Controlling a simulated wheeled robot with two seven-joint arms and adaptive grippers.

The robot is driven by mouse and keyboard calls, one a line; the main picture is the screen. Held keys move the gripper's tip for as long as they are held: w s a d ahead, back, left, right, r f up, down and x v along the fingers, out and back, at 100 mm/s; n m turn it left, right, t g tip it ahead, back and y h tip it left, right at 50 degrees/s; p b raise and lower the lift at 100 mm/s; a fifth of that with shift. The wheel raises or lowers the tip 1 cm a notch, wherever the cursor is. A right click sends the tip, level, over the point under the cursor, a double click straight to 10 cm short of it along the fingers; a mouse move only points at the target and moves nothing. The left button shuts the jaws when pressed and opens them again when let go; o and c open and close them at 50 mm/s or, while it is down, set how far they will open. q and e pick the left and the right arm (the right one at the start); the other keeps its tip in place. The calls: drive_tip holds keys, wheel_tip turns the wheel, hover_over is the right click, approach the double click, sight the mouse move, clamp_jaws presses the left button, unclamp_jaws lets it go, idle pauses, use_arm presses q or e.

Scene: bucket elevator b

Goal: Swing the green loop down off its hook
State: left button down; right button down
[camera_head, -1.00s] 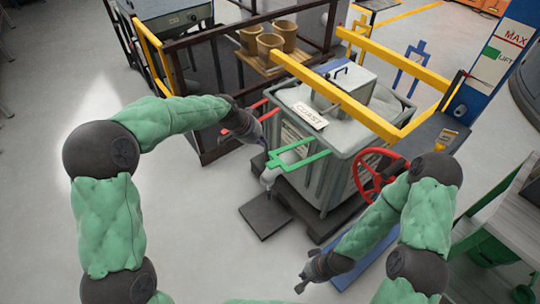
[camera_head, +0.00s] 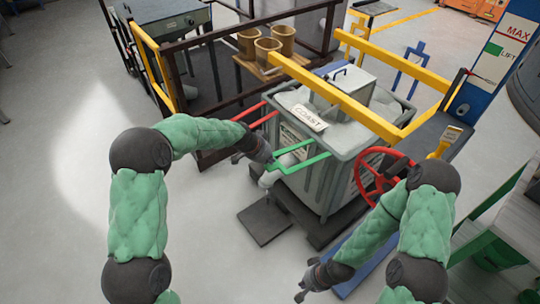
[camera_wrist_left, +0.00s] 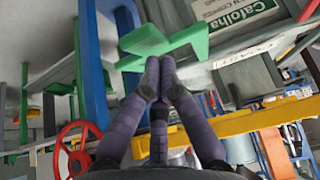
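The green loop (camera_head: 306,163) is a flat, open-ended bar frame sticking out from the front left of the grey bin (camera_head: 345,150). My left gripper (camera_head: 270,163) is at its outer left end, very close to it. In the left wrist view the purple fingers (camera_wrist_left: 159,62) meet tip to tip, right in front of the green loop (camera_wrist_left: 190,42). Whether any of the bar is pinched between them cannot be told. The hook itself cannot be made out. My right gripper (camera_head: 306,284) is low, away from the loop; its fingers are too small to read.
Red bars (camera_head: 252,113) project just behind the loop. A red handwheel (camera_head: 380,172) is to its right. Yellow rails (camera_head: 345,100) cross above the bin, which bears a COAST plate (camera_head: 310,117). A dark plate (camera_head: 264,222) lies on the floor, with open floor left of it.

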use_arm(q)
drive_tip(key=shift+f, duration=0.2)
use_arm(e)
drive_tip(key=shift+f, duration=0.1)
